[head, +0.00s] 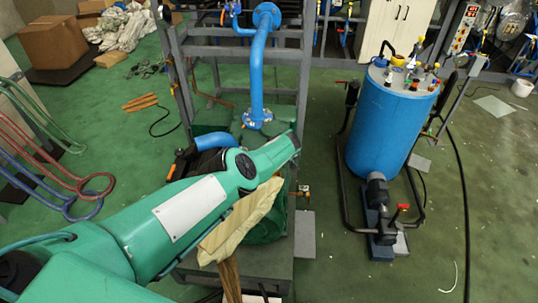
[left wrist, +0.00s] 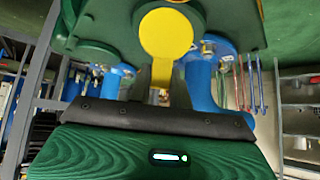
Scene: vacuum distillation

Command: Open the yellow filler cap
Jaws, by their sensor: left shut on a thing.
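The yellow filler cap (left wrist: 167,35) is a round disc on a dark green housing (left wrist: 225,22), at the top middle of the left wrist view. A narrow yellow tab runs down from the disc between the two grey fingers of my left gripper (left wrist: 161,78). The fingers are shut on this tab, one on each side. The cap's seat is hidden behind the disc, so I cannot tell whether it is lifted. In the head view my green left arm covers this place and hides the cap and the gripper. My right gripper is not in view.
A blue flanged pipe (head: 257,75) rises behind the arm inside a grey metal frame (head: 177,75). A beige cloth (head: 243,222) hangs beside the arm. A blue tank (head: 388,125) stands on the right. Green floor (head: 325,175) is clear between the frame and tank.

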